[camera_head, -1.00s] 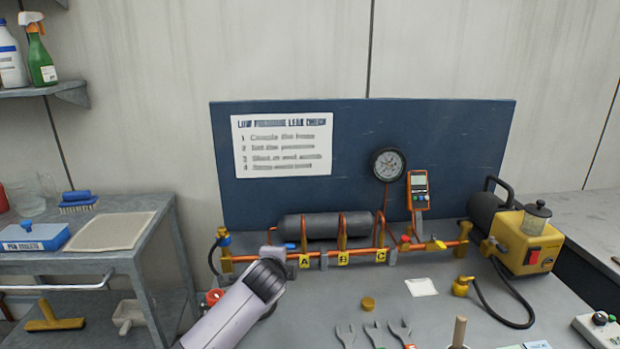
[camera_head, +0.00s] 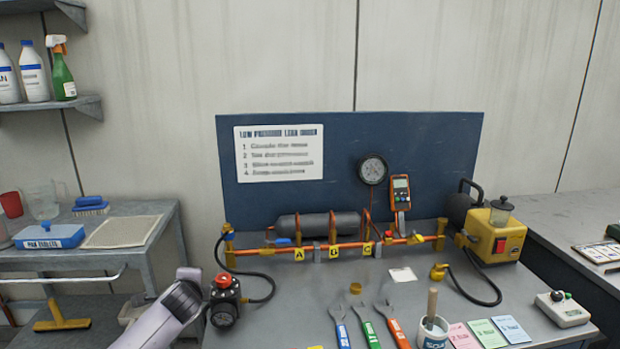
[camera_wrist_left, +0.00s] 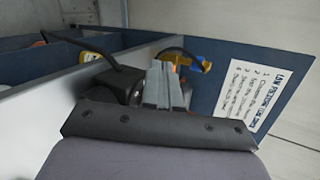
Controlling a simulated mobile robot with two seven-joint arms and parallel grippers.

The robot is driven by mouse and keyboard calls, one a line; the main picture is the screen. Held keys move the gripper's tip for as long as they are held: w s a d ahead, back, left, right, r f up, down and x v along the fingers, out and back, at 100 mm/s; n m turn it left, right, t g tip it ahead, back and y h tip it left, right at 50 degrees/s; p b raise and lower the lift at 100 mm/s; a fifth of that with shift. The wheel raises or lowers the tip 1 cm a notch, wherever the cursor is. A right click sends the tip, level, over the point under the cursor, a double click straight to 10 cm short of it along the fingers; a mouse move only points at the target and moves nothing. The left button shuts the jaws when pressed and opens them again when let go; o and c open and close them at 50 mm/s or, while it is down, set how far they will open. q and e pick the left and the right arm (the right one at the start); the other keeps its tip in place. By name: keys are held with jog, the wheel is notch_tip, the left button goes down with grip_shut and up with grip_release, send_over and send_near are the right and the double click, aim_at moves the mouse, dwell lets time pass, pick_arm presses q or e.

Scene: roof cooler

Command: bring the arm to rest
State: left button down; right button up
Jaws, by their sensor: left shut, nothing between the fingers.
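My left arm (camera_head: 160,315) comes in at the lower left of the head view, a pale link with a dark joint. Its fingers are not clearly visible there. In the left wrist view my left gripper (camera_wrist_left: 166,85) shows its two grey fingers shut together, with nothing between them. A black regulator (camera_head: 223,301) with a red knob and a gauge stands just right of the arm in the head view. I cannot tell whether they touch. My right gripper is in neither view.
A copper pipe manifold (camera_head: 345,248) with yellow tags runs before a blue board (camera_head: 430,150). Wrenches (camera_head: 366,320), a brush in a cup (camera_head: 432,333) and coloured cards (camera_head: 488,333) lie at the front. A yellow pump (camera_head: 495,235) stands right. A shelf cart (camera_head: 160,235) stands left.

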pick_arm(q)
jog(key=s+a+r+n+y, duration=0.1)
jog(key=s+a+r+y, duration=0.1)
jog(key=a, duration=1)
jog(key=s+a+r+y, duration=0.1)
jog(key=s+a+y, duration=0.15)
jog(key=a, duration=0.85)
jog(key=s+d+f+n+g+h, duration=0.1)
jog(key=s+d+f+n+h, duration=0.15)
jog(key=s+d+f, duration=0.55)
jog(key=s+d+f+n+h, duration=0.1)
jog(key=s+d+f+h, duration=0.35)
jog(key=s+f, duration=0.55)
jog(key=s+d+f+n+g+h, duration=0.1)
jog(key=s+d+n+h, duration=0.2)
jog(key=s, duration=0.6)
jog(key=s+d+f+n, duration=0.1)
jog(key=s+d+n, duration=0.3)
jog(key=s, duration=0.5)
jog(key=d+n+t, duration=0.1)
jog(key=d+n, duration=0.2)
jog(key=d, duration=0.7)
jog(key=shift+d, duration=0.25)
